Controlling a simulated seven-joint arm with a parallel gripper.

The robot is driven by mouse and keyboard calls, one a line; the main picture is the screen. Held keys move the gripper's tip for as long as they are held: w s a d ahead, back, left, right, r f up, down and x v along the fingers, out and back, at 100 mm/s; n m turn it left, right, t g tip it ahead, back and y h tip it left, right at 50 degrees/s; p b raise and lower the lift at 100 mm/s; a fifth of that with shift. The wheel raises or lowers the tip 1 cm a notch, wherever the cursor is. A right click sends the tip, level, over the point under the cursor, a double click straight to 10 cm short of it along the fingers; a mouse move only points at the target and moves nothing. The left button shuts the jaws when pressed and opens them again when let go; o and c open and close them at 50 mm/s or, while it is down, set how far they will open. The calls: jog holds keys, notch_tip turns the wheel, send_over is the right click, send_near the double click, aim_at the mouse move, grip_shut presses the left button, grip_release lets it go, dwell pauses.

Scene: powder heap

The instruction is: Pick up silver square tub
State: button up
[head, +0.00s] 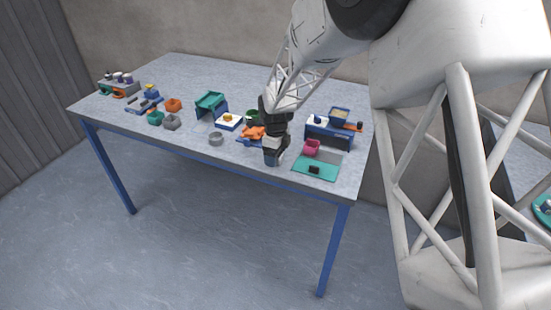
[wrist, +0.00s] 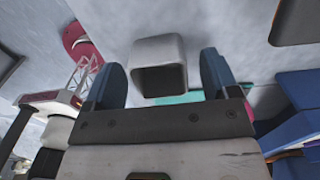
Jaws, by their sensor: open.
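The silver square tub (wrist: 157,46) shows in the wrist view, its open square mouth facing the camera. It sits between and just past the two blue fingertips of my gripper (wrist: 161,68). My gripper is open, with a gap between each finger and the tub's side in the picture; I cannot tell how far off in depth it is. In the head view my gripper (head: 272,157) points down near the table's front edge, left of the teal mat. There the tub is too hidden by my gripper to make out clearly.
A pink square tub (head: 311,147) and the teal mat (head: 316,171) are close on the right, with a blue-grey station (head: 329,132) behind. An orange piece (head: 252,133) lies close on the left. A grey round dish (head: 216,139) stands further left. The table's front-left is clear.

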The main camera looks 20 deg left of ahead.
jog(key=shift+f, duration=0.35)
dwell(0.3)
jog(key=c, duration=1)
